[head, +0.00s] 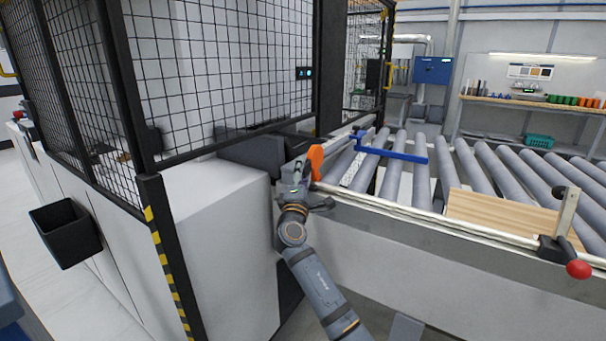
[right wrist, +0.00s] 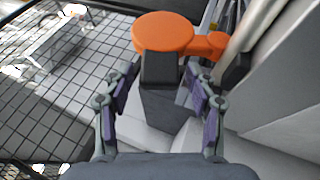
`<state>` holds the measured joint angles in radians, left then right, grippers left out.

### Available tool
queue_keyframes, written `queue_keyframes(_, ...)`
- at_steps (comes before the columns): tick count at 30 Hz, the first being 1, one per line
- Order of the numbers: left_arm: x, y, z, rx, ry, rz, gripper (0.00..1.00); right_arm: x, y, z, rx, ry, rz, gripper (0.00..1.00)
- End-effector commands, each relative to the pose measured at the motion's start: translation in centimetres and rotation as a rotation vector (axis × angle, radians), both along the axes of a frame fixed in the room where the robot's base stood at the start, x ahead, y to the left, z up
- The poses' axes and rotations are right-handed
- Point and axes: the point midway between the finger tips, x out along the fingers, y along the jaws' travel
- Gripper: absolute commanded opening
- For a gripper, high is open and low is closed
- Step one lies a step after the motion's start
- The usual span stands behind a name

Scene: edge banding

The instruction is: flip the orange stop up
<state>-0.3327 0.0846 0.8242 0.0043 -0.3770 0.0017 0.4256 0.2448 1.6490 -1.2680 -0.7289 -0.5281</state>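The orange stop (head: 316,160) stands at the near left end of the roller conveyor, beside the white machine housing. In the right wrist view it shows as a round orange disc (right wrist: 163,33) with a short arm to a smaller orange end at right. My right gripper (head: 298,174) is at the stop, close to it in the head view. In the wrist view its two fingers (right wrist: 160,88) are apart, one each side of a dark grey block below the disc. Contact with the block cannot be told. My left gripper is out of view.
The conveyor rail (head: 420,217) runs right from the stop. A blue bar (head: 395,153) lies over the rollers. A wooden board (head: 505,212) rests on the rollers near a red-knobbed clamp (head: 577,268). Mesh fencing (head: 225,75) stands behind, and a black bin (head: 65,232) hangs at left.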

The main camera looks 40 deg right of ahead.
Motion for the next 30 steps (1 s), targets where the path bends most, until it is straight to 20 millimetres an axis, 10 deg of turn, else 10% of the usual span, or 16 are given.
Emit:
queue_keyframes(11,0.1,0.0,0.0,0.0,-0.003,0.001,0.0,-0.5,0.6,-0.4,0.003,0.001,0.002,0.6)
queue_keyframes(30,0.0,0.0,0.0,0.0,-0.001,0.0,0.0,-8.2,7.8,-4.0,0.002,0.001,0.0,0.6)
